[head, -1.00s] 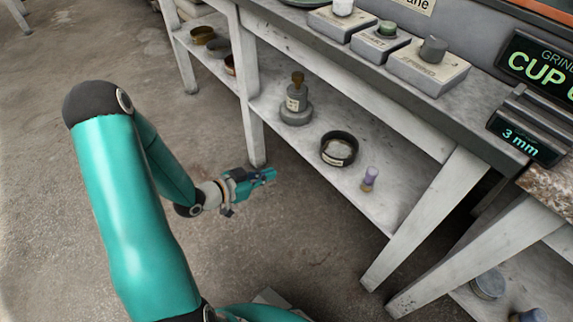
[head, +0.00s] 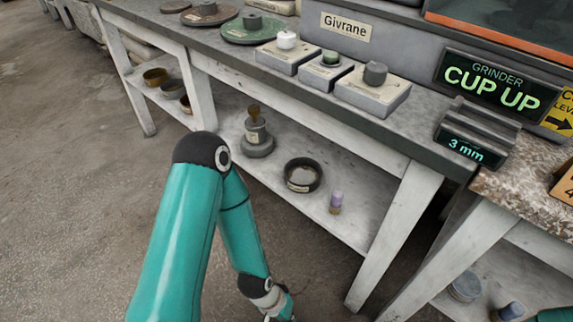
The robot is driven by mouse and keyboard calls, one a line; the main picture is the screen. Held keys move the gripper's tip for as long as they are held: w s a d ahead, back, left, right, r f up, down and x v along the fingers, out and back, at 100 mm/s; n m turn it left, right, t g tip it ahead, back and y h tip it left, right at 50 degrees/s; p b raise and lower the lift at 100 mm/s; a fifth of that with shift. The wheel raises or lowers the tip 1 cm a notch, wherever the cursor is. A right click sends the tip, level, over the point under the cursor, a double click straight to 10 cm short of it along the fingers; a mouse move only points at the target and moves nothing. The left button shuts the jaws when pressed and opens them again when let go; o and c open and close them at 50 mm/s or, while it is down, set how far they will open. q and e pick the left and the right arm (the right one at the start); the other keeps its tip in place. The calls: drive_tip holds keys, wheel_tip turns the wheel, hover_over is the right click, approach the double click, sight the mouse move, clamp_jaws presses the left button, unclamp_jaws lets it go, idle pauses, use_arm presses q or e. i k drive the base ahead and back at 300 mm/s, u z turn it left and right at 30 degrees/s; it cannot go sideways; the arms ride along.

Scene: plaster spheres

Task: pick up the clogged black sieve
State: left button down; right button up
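The black sieve (head: 303,176) is a round, dark-rimmed pan with pale grey material inside and a small light label on its front wall. It lies flat on the lower shelf (head: 275,192) of the grey bench. My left arm comes in from the bottom left. Its wrist and the start of the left gripper (head: 284,307) show at the bottom edge, below and in front of the sieve and apart from it. The fingers are cut off by the frame, so their opening is hidden. My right gripper is out of view.
A grey weight-like object with a brown knob (head: 256,138) stands left of the sieve. The bench top (head: 400,135) overhangs the shelf, and a white leg (head: 398,235) stands at the right.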

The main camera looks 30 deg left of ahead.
sight(302, 174)
drive_tip(key=z, duration=0.1)
drive_tip(key=k, duration=1.3)
drive_tip(key=z, duration=0.3)
drive_tip(key=i, duration=1)
drive_tip(key=u, duration=0.05)
